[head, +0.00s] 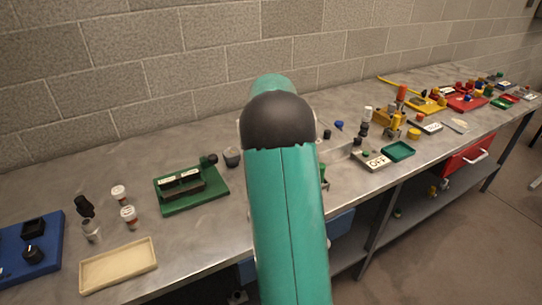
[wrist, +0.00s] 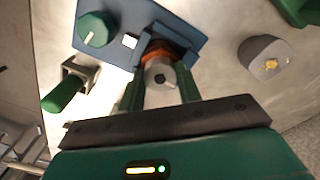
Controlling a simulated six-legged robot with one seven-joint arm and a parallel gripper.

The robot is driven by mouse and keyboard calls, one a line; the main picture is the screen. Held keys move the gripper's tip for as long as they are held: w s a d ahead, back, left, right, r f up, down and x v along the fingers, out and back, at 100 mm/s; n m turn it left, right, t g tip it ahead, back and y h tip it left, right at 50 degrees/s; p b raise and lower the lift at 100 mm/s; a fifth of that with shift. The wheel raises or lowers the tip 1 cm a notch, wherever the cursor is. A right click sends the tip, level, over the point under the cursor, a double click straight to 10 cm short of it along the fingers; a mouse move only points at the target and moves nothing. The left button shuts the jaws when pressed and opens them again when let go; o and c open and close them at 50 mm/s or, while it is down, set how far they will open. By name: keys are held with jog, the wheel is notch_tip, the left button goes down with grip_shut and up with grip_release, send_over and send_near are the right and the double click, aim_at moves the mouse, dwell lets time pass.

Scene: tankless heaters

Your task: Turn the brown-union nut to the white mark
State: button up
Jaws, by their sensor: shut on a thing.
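In the wrist view, a brown-orange union (wrist: 155,52) sits in a blue bracket on a blue plate (wrist: 187,18). A pale grey round part with a dark centre hole (wrist: 160,78) is in front of the brown ring. My gripper (wrist: 158,85) has its two green fingers on either side of this pale part and is shut on it. A small white square mark (wrist: 130,41) is on the blue plate, just left of the union. In the head view my arm hides the union and my gripper.
A green knob with a white pointer (wrist: 95,30) is on the same plate. A green-handled part (wrist: 64,95) lies left of my gripper. A grey block with a yellow piece (wrist: 266,60) is at right. In the head view, a cream tray (head: 118,265) and green fixture (head: 200,200) stand on the bench.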

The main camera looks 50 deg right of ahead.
jog(key=shift+m, duration=0.8)
jog(key=o, duration=1)
notch_tip(320, 180, up, 14)
dwell(0.3)
